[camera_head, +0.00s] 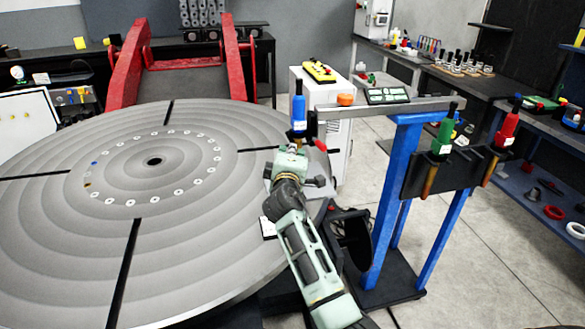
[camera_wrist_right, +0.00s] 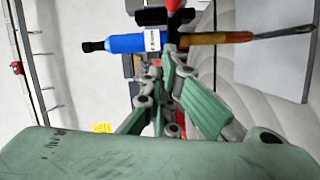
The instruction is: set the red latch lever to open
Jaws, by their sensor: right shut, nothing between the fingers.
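A small red piece (camera_head: 320,145), which looks like the end of the red latch lever, shows just right of my right gripper (camera_head: 292,153) in the head view. The rest of the lever is hidden or too small to make out. In the wrist view a red knob (camera_wrist_right: 173,5) shows at the top edge, beyond a blue-handled tool (camera_wrist_right: 128,43). My right gripper (camera_wrist_right: 172,60) is shut and empty, its fingertips close to that tool; I cannot tell whether they touch. The blue tool (camera_head: 299,108) stands upright behind the gripper in the head view. My left gripper is not in view.
A large grey round table (camera_head: 60,235) fills the left. A blue stand (camera_head: 398,180) with a grey bar is at the right, with a green-handled tool (camera_head: 443,135) and a red-handled tool (camera_head: 507,130) in its dark holder.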

